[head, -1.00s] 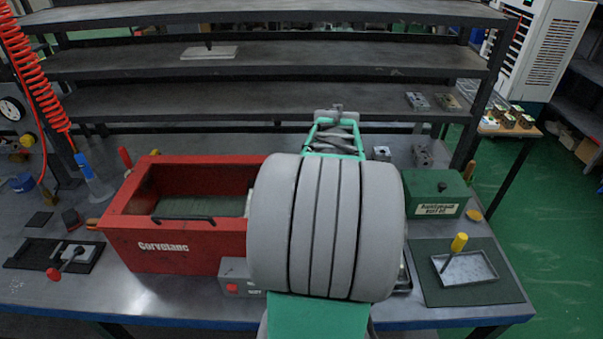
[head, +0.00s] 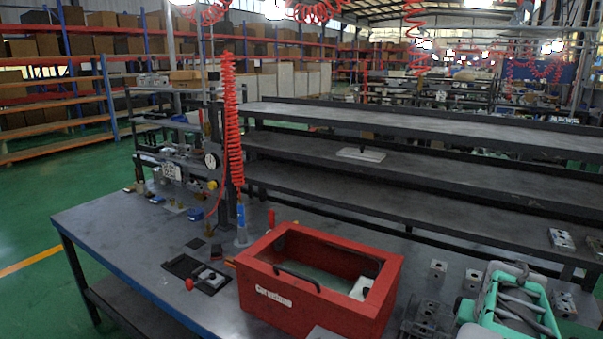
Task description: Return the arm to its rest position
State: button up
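My gripper (head: 515,303) is at the lower right of the head view, with a green frame and grey parts. It is over the right side of the workbench, to the right of the red box, and cut by the frame edge. Its fingertips cannot be made out, so I cannot tell whether it is open or holds anything. Most of my arm is outside the picture.
The red open box (head: 315,312) stands on the workbench (head: 118,235) with a pale block (head: 362,288) inside. Small metal blocks (head: 438,268) stand between it and my gripper. Dark shelves (head: 400,197) rise behind. A red coiled hose (head: 232,125) hangs left.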

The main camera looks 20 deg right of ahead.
jog(key=s+a+f+g+y, duration=0.1)
jog(key=s+a+f, duration=0.2)
jog(key=a, duration=0.3)
jog(key=s+a+f+g+y, duration=0.1)
jog(key=s+a+f+y, duration=0.15)
jog(key=a, duration=0.35)
jog(key=w+a+r+n+t, duration=0.1)
jog(key=w+a+r+n, duration=0.1)
jog(key=a, duration=0.6)
jog(key=w+a+r+n, duration=0.2)
jog(key=w+a+n, duration=0.1)
jog(key=a, duration=0.5)
jog(key=w+a+r+n+t, duration=0.1)
jog(key=a+n, duration=0.3)
jog(key=a, duration=0.5)
jog(key=shift+w+r+n+t, duration=0.3)
jog(key=shift+w+r+n, duration=0.15)
jog(key=shift+w, duration=0.45)
